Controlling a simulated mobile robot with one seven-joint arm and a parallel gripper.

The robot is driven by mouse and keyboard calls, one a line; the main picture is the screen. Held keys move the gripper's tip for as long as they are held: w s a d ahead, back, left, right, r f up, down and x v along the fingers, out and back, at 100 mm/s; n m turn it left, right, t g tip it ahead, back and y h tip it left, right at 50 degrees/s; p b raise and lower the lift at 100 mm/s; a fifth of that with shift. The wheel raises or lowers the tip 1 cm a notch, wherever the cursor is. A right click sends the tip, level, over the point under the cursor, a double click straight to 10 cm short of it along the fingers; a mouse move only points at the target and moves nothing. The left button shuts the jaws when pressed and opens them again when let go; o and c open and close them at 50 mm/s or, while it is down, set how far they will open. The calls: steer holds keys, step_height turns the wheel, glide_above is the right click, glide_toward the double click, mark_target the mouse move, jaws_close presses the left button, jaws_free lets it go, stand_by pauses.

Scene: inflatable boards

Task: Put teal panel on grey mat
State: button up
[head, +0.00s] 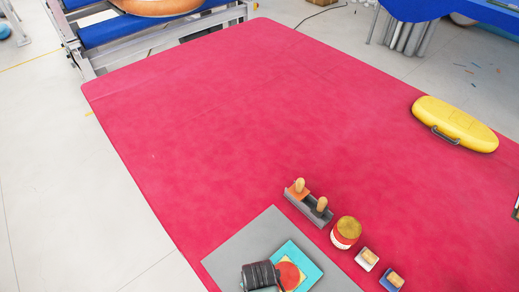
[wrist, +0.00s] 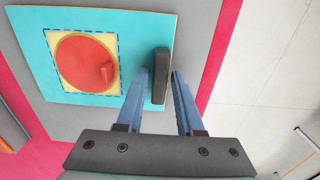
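The teal panel (wrist: 110,20) fills the upper left of the wrist view. It has a yellow square with a red disc and small red knob, and a black handle (wrist: 160,75). In the head view the panel (head: 309,266) lies over the grey mat (head: 235,253), apparently flat and inside its edges. My gripper (wrist: 162,75) has its two blue fingers on either side of the handle. The left finger is close against it, while a narrow gap shows at the right finger. In the head view my dark wrist hides the panel's left part.
A grey holder (head: 305,208) with wooden pegs stands near the mat's upper right edge. A yellow-lidded jar (head: 347,232) and two small blocks (head: 367,258) stand right of it. A yellow case (head: 455,124) lies farther off.

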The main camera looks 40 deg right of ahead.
steer(key=shift+o, duration=0.8)
step_height(320, 180, up, 12)
steer(key=shift+r, duration=0.15)
